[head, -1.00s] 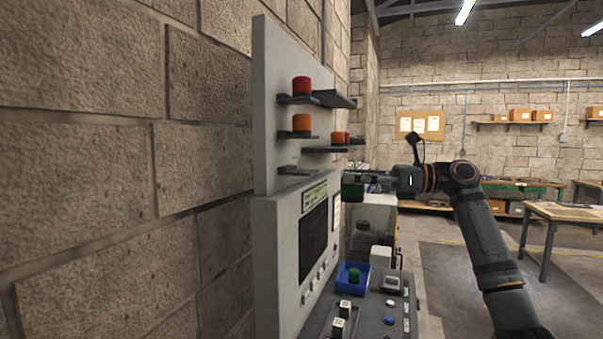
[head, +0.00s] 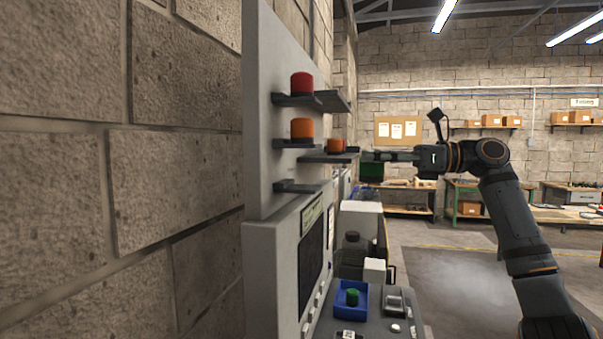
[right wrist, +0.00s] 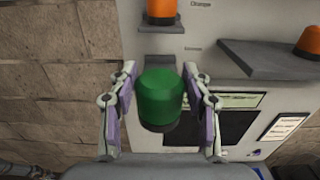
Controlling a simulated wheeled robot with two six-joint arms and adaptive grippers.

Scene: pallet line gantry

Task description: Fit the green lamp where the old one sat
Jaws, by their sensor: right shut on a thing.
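My right gripper (right wrist: 160,100) is shut on a green lamp (right wrist: 160,97), one finger on each side of it. In the head view the held green lamp (head: 371,171) hangs upright in the air, to the right of the panel (head: 262,120). The panel has a red lamp (head: 302,83) on its top bracket and an orange lamp (head: 302,129) on the middle one. The lowest bracket (head: 297,187) is empty; it shows partly behind the lamp in the right wrist view (right wrist: 158,68). A second green lamp (head: 352,297) stands in a blue tray (head: 340,308). My left gripper is not in view.
A side shelf (head: 318,159) with an orange lamp (head: 336,146) juts out between the panel and my right gripper. Another side shelf (head: 338,101) is above it. A console desk (head: 378,325) with buttons lies below. The floor to the right is open.

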